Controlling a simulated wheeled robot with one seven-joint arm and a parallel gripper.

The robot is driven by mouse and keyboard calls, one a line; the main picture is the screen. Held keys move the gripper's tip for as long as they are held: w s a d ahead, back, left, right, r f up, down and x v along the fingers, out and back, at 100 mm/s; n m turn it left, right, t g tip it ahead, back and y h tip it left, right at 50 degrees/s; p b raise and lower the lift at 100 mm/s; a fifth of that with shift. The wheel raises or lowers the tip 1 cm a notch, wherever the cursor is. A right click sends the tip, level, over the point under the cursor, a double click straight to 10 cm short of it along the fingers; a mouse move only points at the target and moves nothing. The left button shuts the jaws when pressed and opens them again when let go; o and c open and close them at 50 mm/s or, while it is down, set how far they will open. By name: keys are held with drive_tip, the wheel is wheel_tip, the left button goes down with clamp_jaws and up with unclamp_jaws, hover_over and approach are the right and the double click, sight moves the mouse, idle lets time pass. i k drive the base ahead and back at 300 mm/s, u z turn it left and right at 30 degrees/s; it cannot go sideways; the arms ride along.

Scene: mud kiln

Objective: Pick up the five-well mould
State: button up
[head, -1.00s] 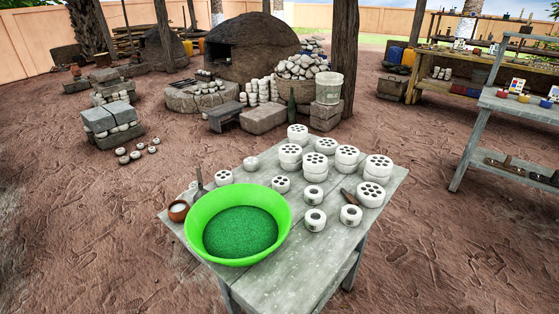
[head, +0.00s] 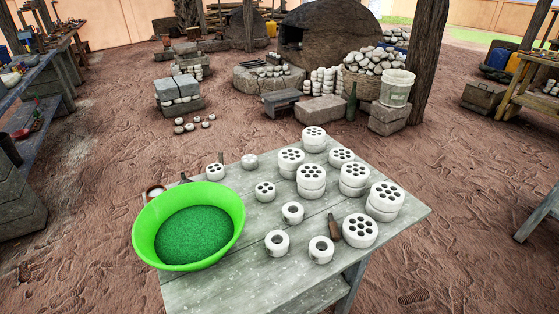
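Several white round moulds with wells stand on a grey wooden table (head: 225,284) in the head view. Two smaller multi-well moulds sit apart from the stacks: one (head: 265,191) near the middle of the table, one (head: 215,172) behind the green bowl. Their wells are too small to count surely, so I cannot tell which is the five-well mould. Larger many-well moulds stand stacked at the back and right, such as one stack (head: 311,185) and another (head: 383,204). My gripper is not in view.
A green bowl (head: 145,238) of green grains fills the table's left. Single-well moulds (head: 277,243) stand near the front, and a brown tool (head: 334,228) lies beside the large mould. Dirt floor (head: 85,225) is open left of the table. A workbench (head: 45,75) stands far left.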

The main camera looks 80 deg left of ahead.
sight(250, 162)
drive_tip(key=i, duration=1.85)
drive_tip(key=u, duration=3.6)
drive_tip(key=i, duration=1.05)
drive_tip(key=u, duration=0.05)
